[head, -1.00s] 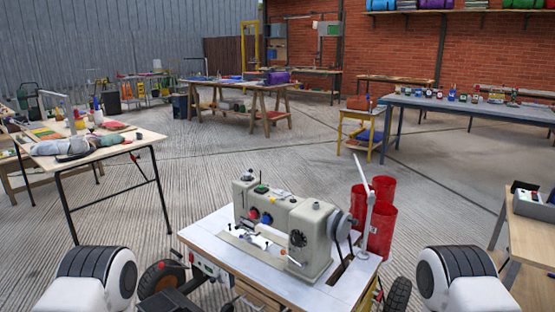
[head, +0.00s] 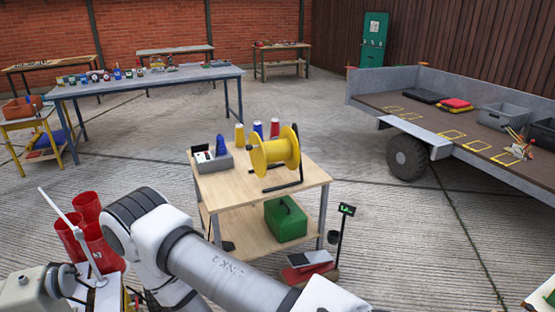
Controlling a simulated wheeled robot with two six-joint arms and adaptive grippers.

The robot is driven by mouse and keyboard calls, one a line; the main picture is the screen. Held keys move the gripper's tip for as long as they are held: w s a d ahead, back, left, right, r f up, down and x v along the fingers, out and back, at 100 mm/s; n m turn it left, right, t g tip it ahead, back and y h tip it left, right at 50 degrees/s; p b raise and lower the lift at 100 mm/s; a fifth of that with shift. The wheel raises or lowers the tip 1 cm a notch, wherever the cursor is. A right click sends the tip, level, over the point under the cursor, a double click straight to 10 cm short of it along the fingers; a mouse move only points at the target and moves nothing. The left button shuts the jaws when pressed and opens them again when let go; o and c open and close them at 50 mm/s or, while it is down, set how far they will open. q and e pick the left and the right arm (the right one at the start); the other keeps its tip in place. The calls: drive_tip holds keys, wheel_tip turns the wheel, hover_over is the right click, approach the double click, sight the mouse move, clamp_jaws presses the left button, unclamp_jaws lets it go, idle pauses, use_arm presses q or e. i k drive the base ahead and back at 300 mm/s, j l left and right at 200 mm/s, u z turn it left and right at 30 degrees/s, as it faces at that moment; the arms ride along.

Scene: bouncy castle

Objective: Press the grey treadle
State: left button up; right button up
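A low floor device with a tilted grey plate (head: 309,258) over a red base (head: 298,275) sits on the floor at the front right of the wooden cart; it may be the grey treadle, but I cannot tell for certain. The sewing machine (head: 25,292) is cut off at the lower left, and anything under its table is hidden. One of my arms crosses the bottom centre. Neither of my grippers is in view.
The wooden cart (head: 300,180) carries a yellow spool (head: 275,152) on top and a green case (head: 286,219) below. A thin post with a small display (head: 347,210) stands beside the grey plate. Red bins (head: 86,206) stand left. A trailer (head: 440,110) is right. Concrete between is clear.

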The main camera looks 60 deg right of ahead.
sight(296, 261)
drive_tip(key=z, duration=2.25)
drive_tip(key=i+j+z, duration=0.35)
drive_tip(key=i+j, duration=0.2)
drive_tip(key=i, duration=0.4)
drive_tip(key=i+j+z, duration=0.35)
drive_tip(key=i+j, duration=0.45)
drive_tip(key=i, duration=0.1)
